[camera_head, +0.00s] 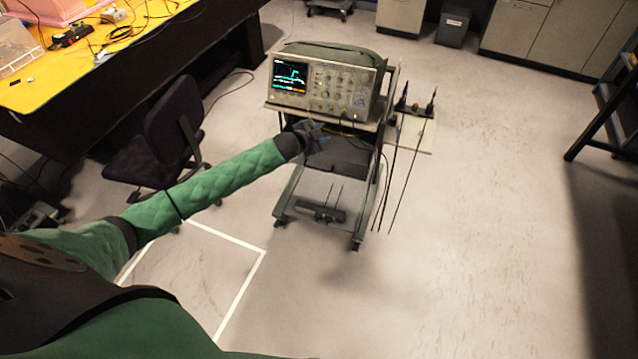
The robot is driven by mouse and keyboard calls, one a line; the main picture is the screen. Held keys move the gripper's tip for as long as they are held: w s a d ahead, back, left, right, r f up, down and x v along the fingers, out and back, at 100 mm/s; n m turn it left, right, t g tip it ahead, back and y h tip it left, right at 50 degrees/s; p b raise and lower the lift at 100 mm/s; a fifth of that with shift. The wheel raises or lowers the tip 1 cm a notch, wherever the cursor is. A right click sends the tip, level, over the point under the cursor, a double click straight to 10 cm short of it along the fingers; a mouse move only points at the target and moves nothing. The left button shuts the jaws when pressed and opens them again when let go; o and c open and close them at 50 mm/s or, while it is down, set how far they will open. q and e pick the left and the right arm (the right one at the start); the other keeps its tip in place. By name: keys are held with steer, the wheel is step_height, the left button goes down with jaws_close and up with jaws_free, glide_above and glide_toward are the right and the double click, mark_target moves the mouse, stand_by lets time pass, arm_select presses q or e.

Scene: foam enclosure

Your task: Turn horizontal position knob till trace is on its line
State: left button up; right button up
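The oscilloscope (343,84) stands on a wheeled cart (352,124), its front turned towards me. Its lit screen (291,74) shows a cyan trace with a tall step; the line for the trace is too small to make out. Several small knobs (335,79) sit to the right of the screen; I cannot tell which one is the horizontal position knob. My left gripper (318,134) is in front of the cart, just below the oscilloscope's front in the picture, apart from the knobs as seen. Its fingers are too small to tell open from shut. My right gripper is not in view.
Probes and dark cables (406,150) hang at the cart's right side. A dark chair (165,135) stands left of the cart, beside a yellow-topped bench (40,88). White tape (243,287) marks the floor at lower left.

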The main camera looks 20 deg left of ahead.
arm_select(q)
steer(key=s+d+f+n+g, duration=0.1)
steer(key=s+f, duration=0.3)
steer(key=f, duration=0.4)
steer(key=s+d+f+n+g+y+b, duration=0.1)
steer(key=s+f, duration=0.3)
steer(key=f, duration=0.4)
steer(key=shift+f+n, duration=0.2)
steer(key=shift+n, duration=0.3)
